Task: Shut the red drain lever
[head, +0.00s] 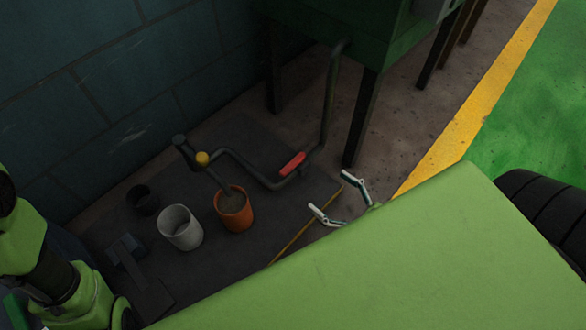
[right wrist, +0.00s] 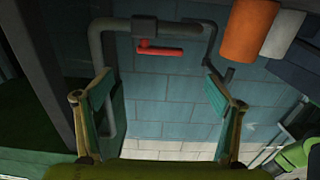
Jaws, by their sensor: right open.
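The red drain lever (head: 292,163) sits on a bent grey pipe (head: 331,100) below the green machine. Its handle lies roughly parallel to the short pipe run beside it. My right gripper (head: 330,193) is open and empty, in front of the lever and to its right in the head view. In the right wrist view the red lever (right wrist: 160,51) shows beyond the open fingers (right wrist: 158,88), centred between them and apart from them. My left arm (head: 60,285) shows at the lower left of the head view; its fingers cannot be made out.
An orange bucket (head: 235,212) stands under the pipe outlet, left of the lever. A white bucket (head: 181,230) and a black pot (head: 144,201) stand farther left. A yellow knob (head: 202,158) is near the outlet. A dark machine leg (head: 362,120) stands right of the pipe.

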